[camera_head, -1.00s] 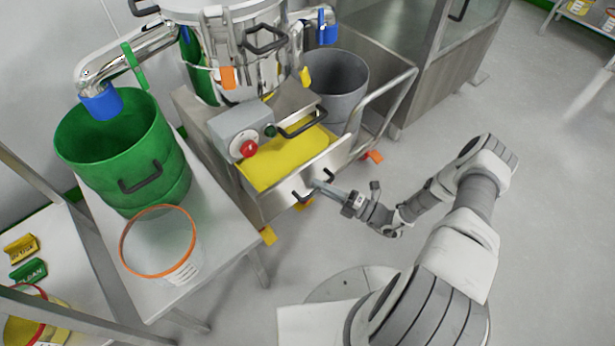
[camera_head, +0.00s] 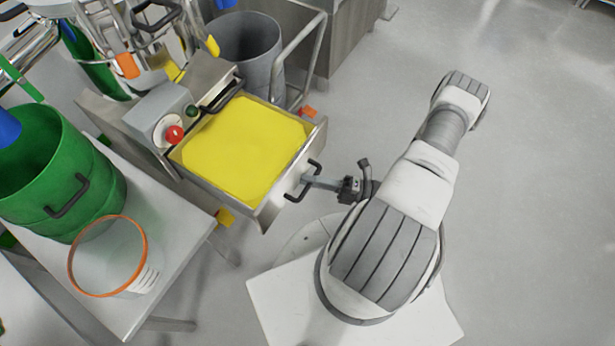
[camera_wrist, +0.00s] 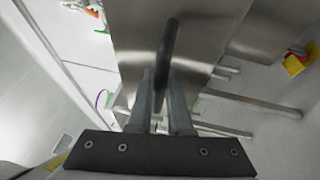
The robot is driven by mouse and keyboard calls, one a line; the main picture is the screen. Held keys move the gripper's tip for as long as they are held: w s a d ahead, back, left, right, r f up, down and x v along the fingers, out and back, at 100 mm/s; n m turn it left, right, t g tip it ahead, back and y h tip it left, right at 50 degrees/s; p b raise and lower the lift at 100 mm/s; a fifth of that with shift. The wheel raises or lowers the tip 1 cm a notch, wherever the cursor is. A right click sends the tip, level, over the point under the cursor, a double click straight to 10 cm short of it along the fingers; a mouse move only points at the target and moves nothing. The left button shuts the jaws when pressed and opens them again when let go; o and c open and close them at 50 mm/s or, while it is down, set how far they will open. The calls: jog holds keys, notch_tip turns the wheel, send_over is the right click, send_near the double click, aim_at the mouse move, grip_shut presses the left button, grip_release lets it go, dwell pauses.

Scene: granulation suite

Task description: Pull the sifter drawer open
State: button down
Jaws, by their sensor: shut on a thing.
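The sifter drawer (camera_head: 284,198) is a steel drawer with a yellow surface (camera_head: 245,150) filling its inside. It stands well out from the sifter body, in the middle of the head view. Its front carries a black bar handle (camera_head: 314,170). My gripper (camera_head: 309,182) is shut on this handle from the front right. In the wrist view the fingers close around the dark handle (camera_wrist: 167,55), with the drawer's steel front (camera_wrist: 205,40) behind it. The exact finger contact is partly hidden by the handle.
A control box with a red button (camera_head: 174,134) sits left of the drawer. A green drum (camera_head: 60,170) and a clear orange-rimmed tub (camera_head: 110,258) stand on the left table. A grey bin (camera_head: 250,50) is behind. Floor at right (camera_head: 540,180) is clear.

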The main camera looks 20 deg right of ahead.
jog(key=c, duration=0.8)
grip_release()
jog(key=shift+c, duration=0.2)
jog(key=shift+d, duration=0.15)
jog(key=v, duration=1.7)
jog(key=shift+s, duration=0.1)
